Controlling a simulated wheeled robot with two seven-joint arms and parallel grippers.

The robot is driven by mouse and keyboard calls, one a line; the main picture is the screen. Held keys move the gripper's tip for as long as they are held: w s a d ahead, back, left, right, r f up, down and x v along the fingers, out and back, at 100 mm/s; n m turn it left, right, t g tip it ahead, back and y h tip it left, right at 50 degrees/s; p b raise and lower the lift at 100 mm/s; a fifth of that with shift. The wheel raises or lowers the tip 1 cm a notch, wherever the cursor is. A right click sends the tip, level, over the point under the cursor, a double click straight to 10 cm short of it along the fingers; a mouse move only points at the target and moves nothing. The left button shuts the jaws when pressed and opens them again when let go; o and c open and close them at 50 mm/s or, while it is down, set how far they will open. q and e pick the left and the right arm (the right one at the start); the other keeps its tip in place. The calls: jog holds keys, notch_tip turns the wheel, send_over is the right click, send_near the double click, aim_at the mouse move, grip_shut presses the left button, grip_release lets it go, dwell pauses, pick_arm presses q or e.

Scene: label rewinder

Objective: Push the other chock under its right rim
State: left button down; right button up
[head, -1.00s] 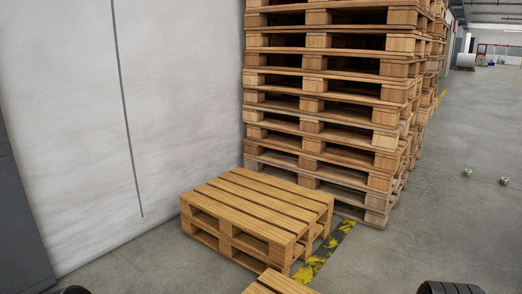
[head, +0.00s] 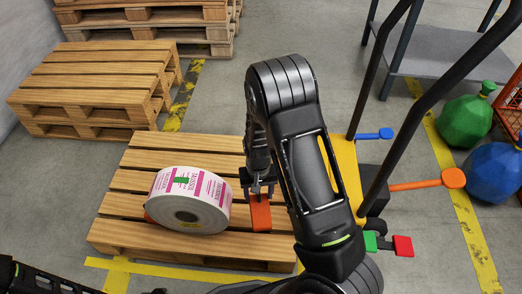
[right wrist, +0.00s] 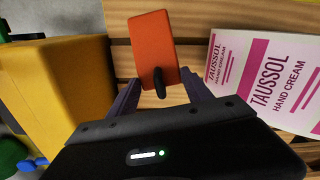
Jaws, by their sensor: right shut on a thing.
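A label roll (head: 190,199) with white and pink labels lies on its side on the wooden pallet (head: 115,232), its dark core facing me. My right gripper (head: 258,187) is shut on an orange chock (head: 260,214), to the right of the roll. In the right wrist view the chock (right wrist: 153,47) is between the fingers (right wrist: 160,92), with a dark loop handle on it. The roll (right wrist: 270,82) is to its right there, with a gap of bare boards. A sliver of red-orange (head: 148,216) shows at the roll's left rim. My left gripper is out of view.
A yellow cart (head: 346,160) with dark posts and coloured paddles stands close on the right. Green (head: 464,121) and blue (head: 494,172) bags lie beyond it. Another pallet stack (head: 90,85) is at the upper left. Boards left of the roll are clear.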

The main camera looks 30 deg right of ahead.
jog(key=w+a+r+n, duration=0.1)
jog(key=w+a+r, duration=0.2)
jog(key=w+r, duration=0.2)
jog(key=w+a+r+n, duration=0.2)
jog(key=w+r, duration=0.3)
jog(key=r, duration=0.7)
jog(key=w+a+r+n, duration=0.1)
jog(key=w+a+r, duration=0.4)
jog(key=r, duration=0.4)
jog(key=shift+w+n, duration=0.4)
jog(key=shift+w, duration=0.1)
jog(key=shift+a, duration=0.1)
